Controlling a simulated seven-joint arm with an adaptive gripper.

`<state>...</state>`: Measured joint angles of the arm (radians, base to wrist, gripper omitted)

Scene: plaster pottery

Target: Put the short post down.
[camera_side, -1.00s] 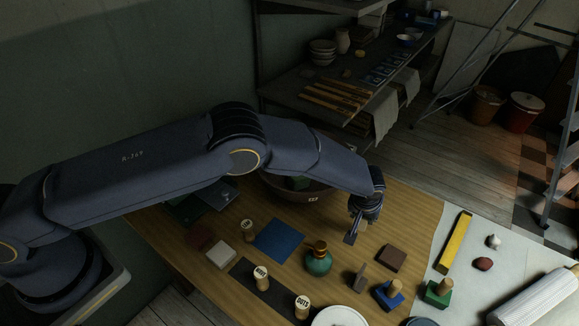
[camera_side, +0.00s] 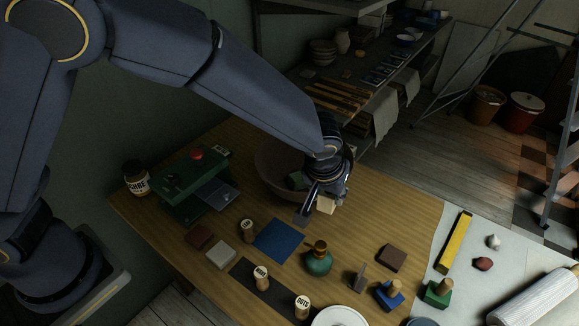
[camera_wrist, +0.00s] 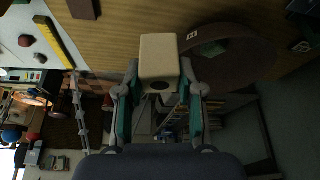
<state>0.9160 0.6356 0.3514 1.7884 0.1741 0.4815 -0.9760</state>
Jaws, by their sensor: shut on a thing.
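The short post (camera_side: 326,205) appears as a small pale cream, square-sided piece. My gripper (camera_side: 317,203) is shut on it and holds it in front of the bowl, seemingly above the wooden table. In the wrist view the post (camera_wrist: 160,58) sits between the two fingertips of my gripper (camera_wrist: 160,74), with a dark round spot on its near end. One finger partly hides the post in the side view. The exact height over the table is hard to tell.
A brown bowl (camera_side: 266,172) stands just behind and left of my gripper. The wooden table (camera_side: 385,210) right of my gripper is bare.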

